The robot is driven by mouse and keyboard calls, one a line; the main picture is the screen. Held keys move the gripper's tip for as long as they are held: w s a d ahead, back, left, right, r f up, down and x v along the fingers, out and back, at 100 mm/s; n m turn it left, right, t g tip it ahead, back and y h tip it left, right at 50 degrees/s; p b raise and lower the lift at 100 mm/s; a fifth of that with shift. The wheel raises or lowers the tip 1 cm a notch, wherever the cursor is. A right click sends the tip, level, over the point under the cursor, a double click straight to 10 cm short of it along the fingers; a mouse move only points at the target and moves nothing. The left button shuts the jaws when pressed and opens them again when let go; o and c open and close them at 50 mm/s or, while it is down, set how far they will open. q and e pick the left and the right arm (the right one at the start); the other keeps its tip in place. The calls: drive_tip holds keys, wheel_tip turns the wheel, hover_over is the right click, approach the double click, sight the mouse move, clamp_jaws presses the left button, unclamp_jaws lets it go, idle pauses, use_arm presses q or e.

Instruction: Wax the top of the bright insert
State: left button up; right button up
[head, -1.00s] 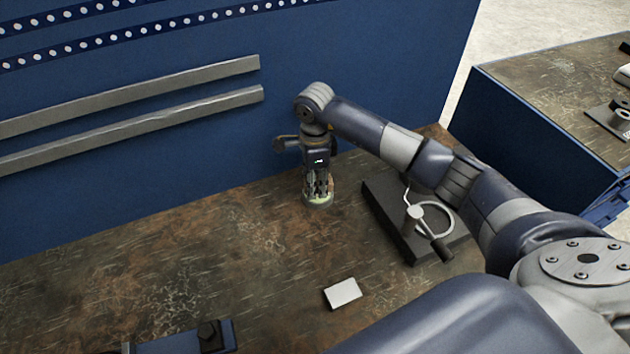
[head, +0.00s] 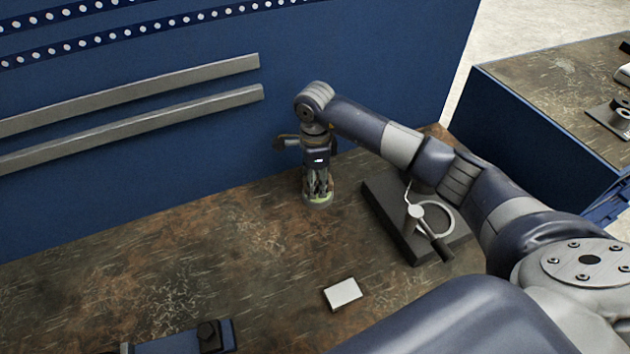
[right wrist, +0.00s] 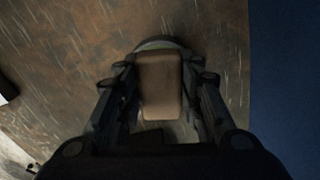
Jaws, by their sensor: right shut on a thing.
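My right gripper (head: 319,188) points down at the bench near the blue back panel. In the right wrist view it is shut on a tan-brown block (right wrist: 161,85). A round piece with a pale greenish rim (right wrist: 157,44) lies behind the block, mostly hidden by it; its rim also shows under the fingers in the head view (head: 318,203). I cannot tell whether the block touches it, nor whether this round piece is the bright insert. A small white block (head: 343,293) lies apart on the bench.
A dark stand with a metal ring and handle (head: 415,215) is right of my gripper, under my right arm. A blue tool (head: 185,340) lies at the front edge. The bench (head: 170,260) is clear on the left. Another bench (head: 560,80) stands at the right.

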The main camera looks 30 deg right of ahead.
idle(0.4)
drive_tip(key=shift+r+p, duration=1.9)
drive_tip(key=shift+r, duration=1.6)
drive_tip(key=s+a+r+n+b, duration=0.1)
drive_tip(key=s+a+r+n, duration=0.2)
drive_tip(key=s+n, duration=0.5)
drive_tip(key=s+a+r+n+b, duration=0.2)
drive_tip(key=s+a+r+n, duration=0.1)
drive_tip(key=s+n, duration=0.6)
drive_tip(key=n, duration=0.4)
drive_tip(key=shift+a+r, duration=0.2)
drive_tip(key=shift+a, duration=0.2)
